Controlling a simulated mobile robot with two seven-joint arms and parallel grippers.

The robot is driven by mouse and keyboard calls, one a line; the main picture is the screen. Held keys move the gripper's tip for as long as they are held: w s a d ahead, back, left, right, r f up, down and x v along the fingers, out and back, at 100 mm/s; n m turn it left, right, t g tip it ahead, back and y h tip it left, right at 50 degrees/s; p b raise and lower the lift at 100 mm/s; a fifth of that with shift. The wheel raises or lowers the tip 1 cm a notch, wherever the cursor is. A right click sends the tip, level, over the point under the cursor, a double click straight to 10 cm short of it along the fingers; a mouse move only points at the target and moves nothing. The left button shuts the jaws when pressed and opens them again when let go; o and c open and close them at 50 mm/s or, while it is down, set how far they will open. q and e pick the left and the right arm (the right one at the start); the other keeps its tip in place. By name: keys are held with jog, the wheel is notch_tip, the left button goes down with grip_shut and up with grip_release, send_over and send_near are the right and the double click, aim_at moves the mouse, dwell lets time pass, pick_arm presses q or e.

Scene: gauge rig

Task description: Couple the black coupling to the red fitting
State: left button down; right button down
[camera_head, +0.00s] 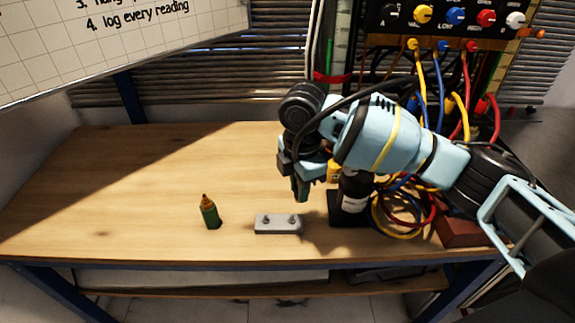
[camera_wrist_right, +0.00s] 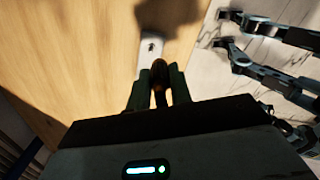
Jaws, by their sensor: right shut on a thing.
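My right gripper (camera_head: 301,192) is above the bench, just above and right of a grey block (camera_head: 278,224) with two studs. In the wrist view its fingers (camera_wrist_right: 160,92) are shut on a small dark thing with a brownish tint (camera_wrist_right: 159,73), mostly hidden between them. I cannot tell whether it is the black coupling. A red fitting (camera_head: 470,46) shows under the panel at the upper right, with a red hose below it. My left gripper is not in view.
A black bottle-like object (camera_head: 354,193), coiled hoses (camera_head: 405,215) and a brown block (camera_head: 462,232) stand to the right. The knobbed panel (camera_head: 460,15) is at the back. The bench's left side (camera_head: 110,190) is clear.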

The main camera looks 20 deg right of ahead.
jog(key=s+d+m, duration=0.2)
jog(key=s+m, duration=0.5)
jog(key=m, duration=0.3)
jog(key=s+d+f+m, duration=0.1)
jog(key=s+d+m, duration=0.2)
jog(key=s+m, duration=0.4)
jog(key=m, duration=0.2)
jog(key=shift+s+m, duration=0.4)
jog(key=shift+f, duration=0.1)
